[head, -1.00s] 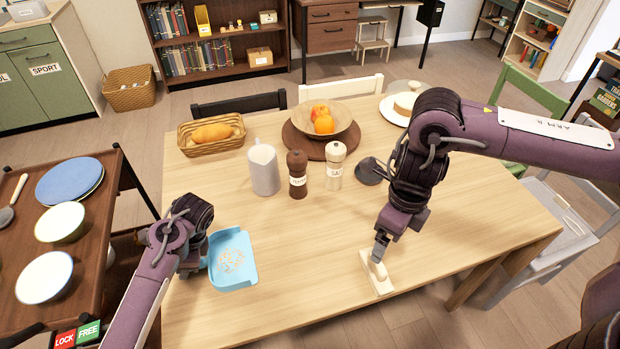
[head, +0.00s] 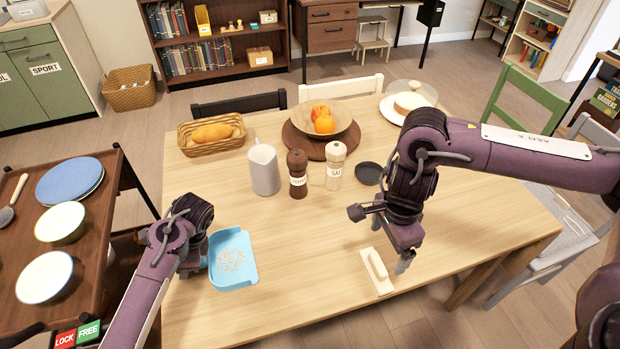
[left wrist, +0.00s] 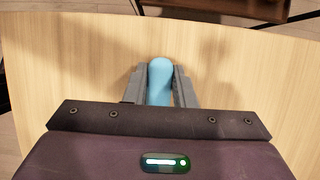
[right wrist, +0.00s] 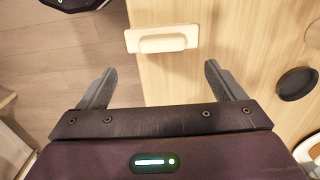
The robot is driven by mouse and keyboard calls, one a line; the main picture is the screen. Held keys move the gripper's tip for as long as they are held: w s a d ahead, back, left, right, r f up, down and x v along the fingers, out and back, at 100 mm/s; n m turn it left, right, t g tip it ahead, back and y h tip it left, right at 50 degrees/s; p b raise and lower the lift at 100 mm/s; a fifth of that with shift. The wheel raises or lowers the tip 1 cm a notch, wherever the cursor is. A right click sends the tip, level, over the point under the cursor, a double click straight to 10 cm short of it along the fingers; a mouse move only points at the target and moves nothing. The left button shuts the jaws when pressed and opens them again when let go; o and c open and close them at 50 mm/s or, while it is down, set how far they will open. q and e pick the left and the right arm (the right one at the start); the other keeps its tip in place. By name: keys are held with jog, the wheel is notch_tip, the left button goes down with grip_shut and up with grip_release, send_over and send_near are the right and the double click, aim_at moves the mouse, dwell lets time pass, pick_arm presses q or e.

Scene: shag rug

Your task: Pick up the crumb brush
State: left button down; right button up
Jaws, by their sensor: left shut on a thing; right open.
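The cream crumb brush (head: 377,270) lies on the wooden table near its front edge, its raised handle on top. In the right wrist view the brush (right wrist: 162,44) lies ahead of the fingers, between their lines. My right gripper (head: 380,238) is open and empty, above the table and beside the brush, apart from it. Its spread fingers (right wrist: 163,82) show in the right wrist view. My left gripper (head: 203,262) is shut on the handle of a light blue dustpan (head: 232,262). The blue handle (left wrist: 160,82) shows between its fingers in the left wrist view.
A pepper mill (head: 297,175), a salt mill (head: 335,167), a grey pitcher (head: 264,170) and a small dark dish (head: 368,173) stand behind the brush. A bread basket (head: 190,148) and fruit bowl (head: 343,130) are farther back. The table between dustpan and brush is clear.

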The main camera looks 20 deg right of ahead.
aim_at(379, 262)
jog(key=shift+f, duration=1.8)
jog(key=shift+w+a+f, duration=0.1)
jog(key=shift+a+f, duration=0.05)
jog(key=shift+f, duration=1.15)
jog(key=shift+w+a+f, duration=0.1)
jog(key=shift+f, duration=1.2)
jog(key=c, duration=1.2)
jog(key=shift+o, duration=0.2)
jog(key=shift+r, duration=0.15)
notch_tip(379, 262, up, 8)
jog(key=shift+w+r, duration=0.1)
jog(key=shift+r, duration=0.8)
